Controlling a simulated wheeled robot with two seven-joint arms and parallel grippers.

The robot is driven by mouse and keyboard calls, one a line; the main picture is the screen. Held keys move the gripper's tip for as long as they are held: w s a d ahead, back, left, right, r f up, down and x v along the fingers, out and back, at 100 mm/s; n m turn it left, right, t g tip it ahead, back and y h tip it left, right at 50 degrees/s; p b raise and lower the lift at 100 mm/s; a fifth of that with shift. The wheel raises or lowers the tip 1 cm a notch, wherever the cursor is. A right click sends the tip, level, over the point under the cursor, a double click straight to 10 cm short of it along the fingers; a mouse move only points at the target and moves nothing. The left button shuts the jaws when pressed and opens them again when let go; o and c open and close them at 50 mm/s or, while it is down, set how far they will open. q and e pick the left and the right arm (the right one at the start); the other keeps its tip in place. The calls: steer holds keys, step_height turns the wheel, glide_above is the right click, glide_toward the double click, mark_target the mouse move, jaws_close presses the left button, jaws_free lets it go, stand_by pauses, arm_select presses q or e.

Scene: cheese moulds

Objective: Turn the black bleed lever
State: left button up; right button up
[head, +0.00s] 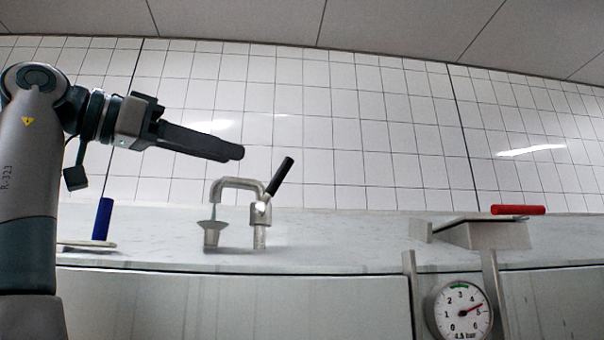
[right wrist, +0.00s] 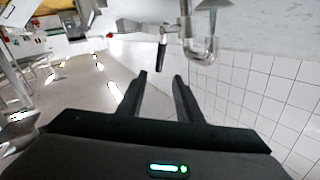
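The black bleed lever (head: 280,176) tilts up to the right from a metal valve body (head: 260,214) on the counter. A bent pipe (head: 236,183) runs left from it to a cone-shaped end. My right gripper (head: 238,152) points right, up and to the left of the lever, apart from it. In the right wrist view its two fingers (right wrist: 160,77) are spread with nothing between them. The lever (right wrist: 162,54) shows just beyond the fingertips there. My left gripper is not in view.
A red handle (head: 518,210) lies over a metal block (head: 480,234) at right. A blue handle (head: 103,219) stands at left, near my arm. A tiled wall (head: 400,130) rises behind the counter (head: 340,242).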

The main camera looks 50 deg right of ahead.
mark_target(289, 169)
steer(key=s+d+p, duration=0.3)
steer(key=d+p, duration=0.1)
steer(key=d, duration=1.2)
jaws_close()
